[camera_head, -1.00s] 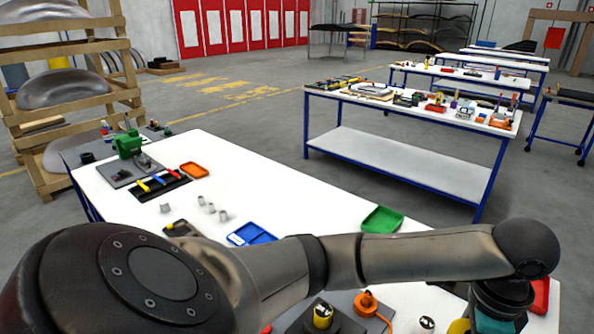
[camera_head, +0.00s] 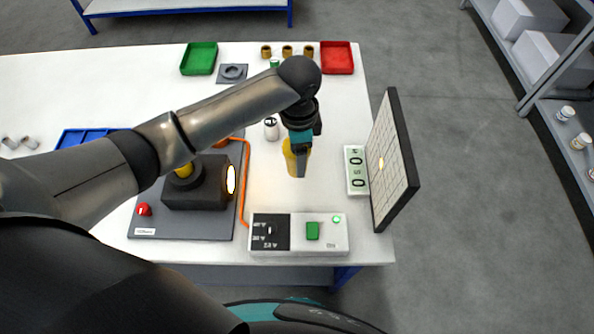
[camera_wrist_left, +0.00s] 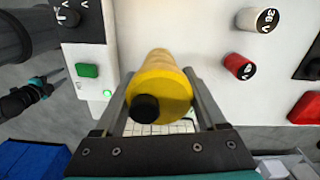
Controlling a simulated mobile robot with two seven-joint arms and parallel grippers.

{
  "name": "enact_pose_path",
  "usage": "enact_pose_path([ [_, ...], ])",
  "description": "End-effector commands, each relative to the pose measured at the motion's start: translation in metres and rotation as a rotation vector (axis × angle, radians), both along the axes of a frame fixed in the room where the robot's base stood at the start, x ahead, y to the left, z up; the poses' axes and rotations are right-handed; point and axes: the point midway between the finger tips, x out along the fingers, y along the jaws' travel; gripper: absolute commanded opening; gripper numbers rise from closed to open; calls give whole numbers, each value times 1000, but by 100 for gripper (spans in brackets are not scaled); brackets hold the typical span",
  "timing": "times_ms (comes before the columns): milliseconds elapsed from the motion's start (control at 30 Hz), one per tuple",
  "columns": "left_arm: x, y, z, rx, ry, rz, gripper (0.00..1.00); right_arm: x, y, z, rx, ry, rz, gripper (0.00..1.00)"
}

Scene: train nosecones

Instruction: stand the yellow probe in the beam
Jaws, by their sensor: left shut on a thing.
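My left gripper (camera_head: 297,160) is shut on the yellow probe (camera_head: 290,163), between the lamp box and the screen. In the left wrist view the probe (camera_wrist_left: 163,85) is a yellow cylinder with a black knob, between the two fingers (camera_wrist_left: 163,100). I cannot tell whether its base touches the table. The dark lamp box (camera_head: 195,188) has a lit lens on its right side. The upright screen (camera_head: 393,165) shows a bright spot. A dark gripper with a teal band, seemingly my right (camera_wrist_left: 45,88), shows small in the left wrist view; its opening is unclear.
A control box (camera_head: 300,236) with a green button stands at the near edge, and a number display (camera_head: 356,170) before the screen. A white cylinder (camera_head: 271,130), a red tray (camera_head: 337,58) and a green tray (camera_head: 199,58) lie beyond. An orange cable (camera_head: 246,190) runs beside the lamp.

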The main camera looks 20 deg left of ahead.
Motion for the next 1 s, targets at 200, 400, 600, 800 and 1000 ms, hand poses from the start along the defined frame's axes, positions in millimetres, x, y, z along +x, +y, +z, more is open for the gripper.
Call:
enact_pose_path([
  [200, 0, 0, -35, 0, 0, 1, 12, 0, 0, -5, -1, -1, -1, 50],
  [400, 0, 0, -56, 0, 1, 0, 12, 0, 0, -9, -1, -1, -2, 50],
  [600, 0, 0, -80, 0, -1, 1, 12, 0, 0, -14, -1, -1, -2, 50],
  [800, 1, 0, -81, 0, -2, 0, 12, 0, 0, -13, -1, 0, -2, 50],
  [1000, 0, 0, -84, 0, -1, 0, 12, 0, 0, -14, 0, 0, -1, 50],
])
